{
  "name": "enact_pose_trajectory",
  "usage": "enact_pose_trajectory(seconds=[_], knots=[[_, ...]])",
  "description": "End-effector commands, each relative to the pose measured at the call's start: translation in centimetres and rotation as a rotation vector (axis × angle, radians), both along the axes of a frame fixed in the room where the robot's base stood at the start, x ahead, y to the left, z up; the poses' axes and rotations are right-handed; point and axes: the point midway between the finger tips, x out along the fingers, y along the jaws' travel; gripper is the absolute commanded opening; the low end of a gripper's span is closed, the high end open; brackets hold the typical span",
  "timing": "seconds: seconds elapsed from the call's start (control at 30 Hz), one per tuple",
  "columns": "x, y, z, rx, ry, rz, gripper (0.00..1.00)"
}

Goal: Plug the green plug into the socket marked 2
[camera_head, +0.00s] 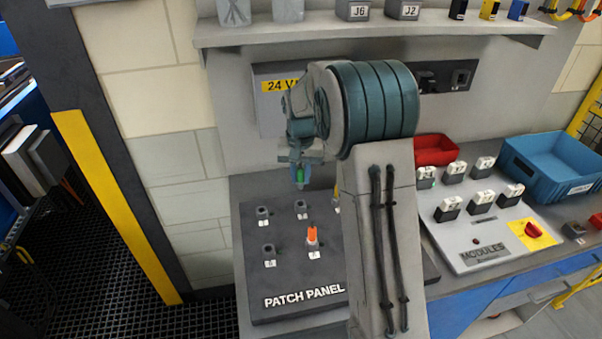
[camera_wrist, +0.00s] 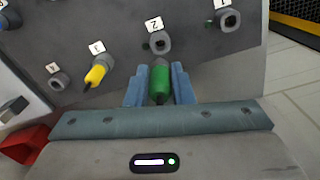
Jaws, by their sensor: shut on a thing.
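My gripper (camera_head: 300,182) is shut on the green plug (camera_head: 300,175) and holds it above the patch panel's back row. In the wrist view, the green plug (camera_wrist: 160,84) sits between my two blue fingers (camera_wrist: 160,88), its grey end pointing toward the socket marked 2 (camera_wrist: 160,43). That socket looks empty, and the plug looks lined up with it sideways but apart from it. In the head view, the socket (camera_head: 301,206) lies just below my gripper, with a visible gap; its label is too small to read there.
A yellow plug (camera_wrist: 96,74) stands in the neighbouring socket marked 3. Socket 1 (camera_wrist: 229,19) looks empty. An orange plug (camera_head: 312,236) stands in the front row of the patch panel (camera_head: 290,284). A shelf (camera_head: 380,25) overhangs behind; a modules board (camera_head: 485,245) lies right.

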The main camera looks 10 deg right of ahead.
Motion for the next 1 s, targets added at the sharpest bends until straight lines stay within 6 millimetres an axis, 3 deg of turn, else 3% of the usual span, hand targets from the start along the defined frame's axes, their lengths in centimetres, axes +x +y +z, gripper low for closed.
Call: enact_pose_trajectory(seconds=[0.43,1.0], knots=[[0.0,0.1,-4.4,0.001,0.002,0.002,0.00],[0.0,0.1,-4.9,0.000,0.000,0.002,0.00]])
